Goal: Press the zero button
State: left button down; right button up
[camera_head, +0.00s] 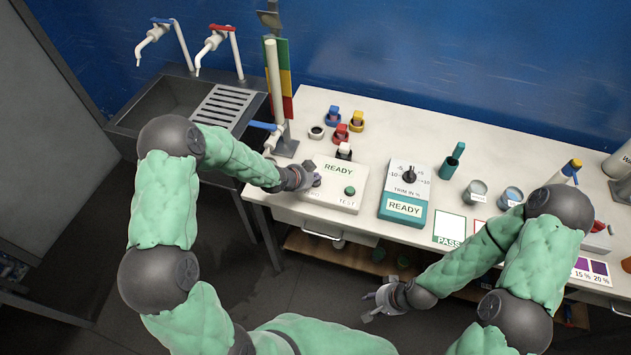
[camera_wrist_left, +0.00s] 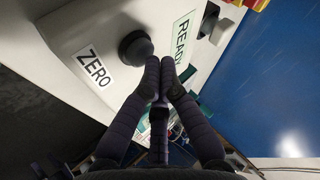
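The white box with the READY display (camera_head: 338,170) stands at the front left of the table. In the left wrist view its dark round button (camera_wrist_left: 135,48) sits beside the ZERO label (camera_wrist_left: 95,69). In the head view the ZERO button is mostly hidden by my left gripper (camera_head: 312,174). In the left wrist view my left gripper (camera_wrist_left: 160,68) has its fingertips together, empty, close beside the button; I cannot tell whether they touch it. The box also has a green button (camera_head: 350,190) marked TEST. My right gripper (camera_head: 368,306) appears open and empty, in front of the table edge.
A teal TRIM device (camera_head: 403,208) with a black knob stands to the right of the box. Red, blue and yellow capped items (camera_head: 342,132) stand behind the box. Small cups (camera_head: 475,190) and a PASS card (camera_head: 449,228) are further right. A sink (camera_head: 165,100) is at left.

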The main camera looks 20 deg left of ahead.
pick_arm(q)
jog(key=shift+f+b, duration=0.5)
jog(key=shift+b, duration=0.05)
dwell(0.9)
jog(key=shift+r+p, duration=0.55)
jog(key=shift+r, duration=0.4)
jog(key=shift+r+p, duration=1.75)
jog(key=shift+r, duration=0.8)
jog(key=shift+f, duration=0.1)
